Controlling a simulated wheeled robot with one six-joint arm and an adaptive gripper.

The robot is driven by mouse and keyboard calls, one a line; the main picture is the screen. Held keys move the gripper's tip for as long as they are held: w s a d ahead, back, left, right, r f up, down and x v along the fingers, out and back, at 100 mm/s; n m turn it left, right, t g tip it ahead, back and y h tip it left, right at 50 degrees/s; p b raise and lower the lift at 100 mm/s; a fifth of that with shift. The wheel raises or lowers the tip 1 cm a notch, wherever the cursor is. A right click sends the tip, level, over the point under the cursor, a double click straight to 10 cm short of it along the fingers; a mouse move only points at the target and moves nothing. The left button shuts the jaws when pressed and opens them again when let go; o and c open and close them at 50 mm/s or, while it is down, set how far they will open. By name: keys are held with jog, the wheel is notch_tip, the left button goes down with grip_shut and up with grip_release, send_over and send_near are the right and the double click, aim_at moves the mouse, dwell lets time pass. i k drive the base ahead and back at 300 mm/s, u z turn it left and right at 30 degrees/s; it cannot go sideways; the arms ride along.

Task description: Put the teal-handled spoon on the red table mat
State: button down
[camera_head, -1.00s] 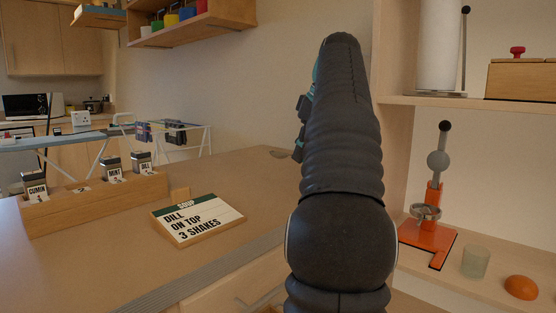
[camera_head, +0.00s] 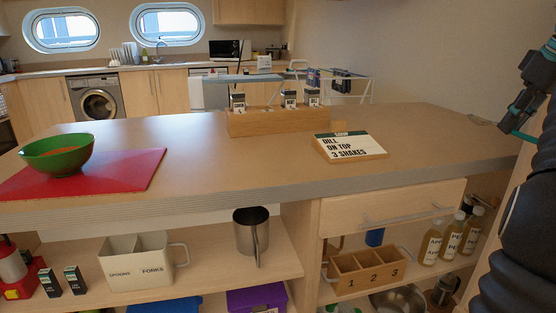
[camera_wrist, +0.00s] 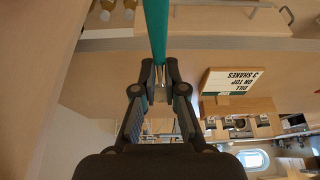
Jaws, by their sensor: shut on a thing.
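My gripper (camera_wrist: 160,78) is shut on the teal handle of the spoon (camera_wrist: 156,30), which runs up to the top edge of the wrist view. A metallic part shows between the fingers; the spoon's bowl is not clear. In the head view my gripper (camera_head: 516,122) is at the right edge, by the counter's right end, with a bit of teal beside it. The red table mat (camera_head: 125,178) lies on the counter's left front part, far from my gripper. A green bowl (camera_head: 58,160) with orange contents stands on the mat's left part.
A wooden rack (camera_head: 265,122) with labelled shakers and a recipe board (camera_head: 350,148) stand on the counter (camera_head: 220,165). The counter between mat and board is clear. Shelves below hold a metal jug (camera_head: 251,232), a cutlery caddy (camera_head: 135,262) and bottles (camera_head: 450,238).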

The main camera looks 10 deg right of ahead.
aim_at(140, 165)
jog(key=k, duration=0.55)
jog(key=u, duration=2.05)
jog(key=i, duration=1.25)
jog(key=z, duration=1.35)
